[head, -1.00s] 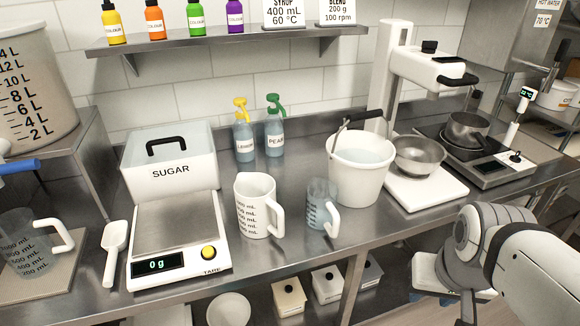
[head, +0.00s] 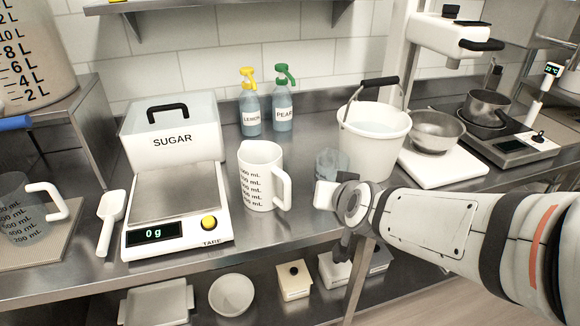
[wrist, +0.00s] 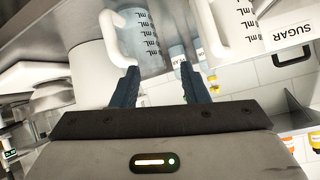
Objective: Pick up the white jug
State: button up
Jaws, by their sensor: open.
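The white jug (head: 260,178) stands upright on the steel counter, right of the scale, with its handle to the right and dark volume marks. In the wrist view the white jug (wrist: 240,28) is at the upper right, with its handle toward the middle. My gripper (wrist: 160,75) is open and empty, its two dark blue fingers apart. It is at the counter's front, to the right of the white jug and apart from it. In the head view its fingers are not clearly visible.
A clear jug (head: 331,163) stands between the white jug and a white bucket (head: 376,145), partly hidden by my arm. The scale (head: 178,205) and sugar bin (head: 172,140) are left of the white jug. Spray bottles (head: 283,105) stand behind. The counter's front strip is bare.

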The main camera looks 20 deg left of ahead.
aim_at(286, 199)
jog(key=s+a+f+t+h+b, duration=0.1)
jog(key=a+f+t+b, duration=0.1)
jog(key=a, duration=0.1)
jog(key=s+a+f+m+t+h+b, duration=0.1)
jog(key=a+f+t+h+b, duration=0.1)
jog(key=a+f+t+b, duration=0.1)
jog(key=s+a+f+m+t+h+b, duration=0.1)
jog(key=a+f+t+b, duration=0.1)
jog(key=a, duration=0.2)
jog(key=shift+a+f+b, duration=0.35)
jog(key=shift+a+f, duration=0.05)
jog(key=shift+s+t+h, duration=0.15)
jog(key=shift+t+h, duration=0.15)
jog(key=shift+h, duration=0.1)
jog(key=w, duration=0.7)
jog(key=shift+w+d+r, duration=0.1)
jog(key=shift+w+d, duration=0.05)
jog(key=shift+w, duration=0.15)
grip_shut()
